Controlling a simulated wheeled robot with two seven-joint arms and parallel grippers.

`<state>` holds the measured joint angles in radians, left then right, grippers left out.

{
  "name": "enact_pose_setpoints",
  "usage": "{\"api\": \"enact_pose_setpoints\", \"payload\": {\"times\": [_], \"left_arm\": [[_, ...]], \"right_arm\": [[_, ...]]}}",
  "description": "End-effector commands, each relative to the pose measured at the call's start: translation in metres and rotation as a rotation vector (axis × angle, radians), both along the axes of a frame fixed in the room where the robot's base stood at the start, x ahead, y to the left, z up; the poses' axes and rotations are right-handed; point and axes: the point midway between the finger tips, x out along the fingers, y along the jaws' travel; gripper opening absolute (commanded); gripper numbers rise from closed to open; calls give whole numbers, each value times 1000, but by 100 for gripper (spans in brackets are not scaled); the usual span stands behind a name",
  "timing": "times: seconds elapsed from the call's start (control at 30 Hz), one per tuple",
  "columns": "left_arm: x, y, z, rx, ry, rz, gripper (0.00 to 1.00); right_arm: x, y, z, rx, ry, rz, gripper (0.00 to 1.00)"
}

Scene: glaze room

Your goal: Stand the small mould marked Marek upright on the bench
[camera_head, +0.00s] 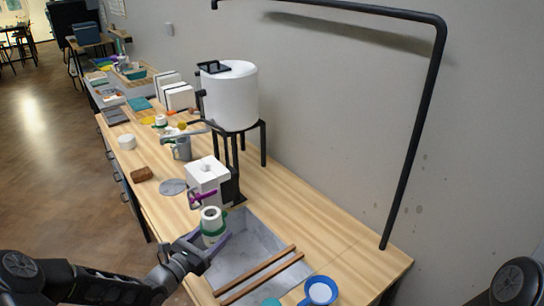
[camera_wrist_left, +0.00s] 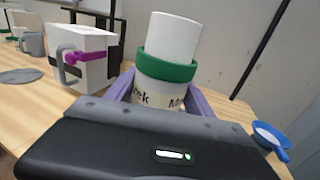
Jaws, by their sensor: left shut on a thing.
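A small white cylindrical mould (camera_head: 211,216) with a green band is held over the grey basin in the bench. In the left wrist view, the mould (camera_wrist_left: 172,38) has a label below its band reading "ek" and "M"; the rest of the lettering is hidden. My left gripper (camera_head: 207,243) is shut on it, with a purple finger on either side below the band. The mould looks roughly upright in the head view. Its lower end is hidden by the gripper. The wooden bench (camera_head: 330,222) runs along the wall. My right gripper is out of view.
The grey basin (camera_head: 262,240) has two wooden slats (camera_head: 262,276) across it. A white block mould with a purple clamp (camera_head: 205,172) stands just behind, near a grey disc (camera_head: 172,187). A blue-rimmed bowl (camera_head: 320,291) is at the front. Bare wood lies right of the basin.

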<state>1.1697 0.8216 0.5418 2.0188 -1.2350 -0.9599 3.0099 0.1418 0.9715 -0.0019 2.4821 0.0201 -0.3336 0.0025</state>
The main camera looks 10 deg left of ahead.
Motion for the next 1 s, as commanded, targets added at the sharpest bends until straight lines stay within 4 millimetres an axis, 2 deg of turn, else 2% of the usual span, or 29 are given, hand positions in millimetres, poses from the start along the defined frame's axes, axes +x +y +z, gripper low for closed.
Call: {"api": "enact_pose_setpoints", "payload": {"times": [0.33, 0.57, 0.7, 0.9, 1.0], "left_arm": [[6, 12, 15, -1, -4, 107, 5], [16, -2, 29, -5, -3, 261, 5], [19, -26, 30, -9, -1, 347, 5], [13, -92, 24, -5, -1, 380, 5], [12, -113, 30, 0, -5, 351, 5]], "right_arm": [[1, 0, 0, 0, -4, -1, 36], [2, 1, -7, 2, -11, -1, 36], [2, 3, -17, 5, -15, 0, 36], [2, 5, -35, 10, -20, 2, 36], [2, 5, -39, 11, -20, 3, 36]]}}
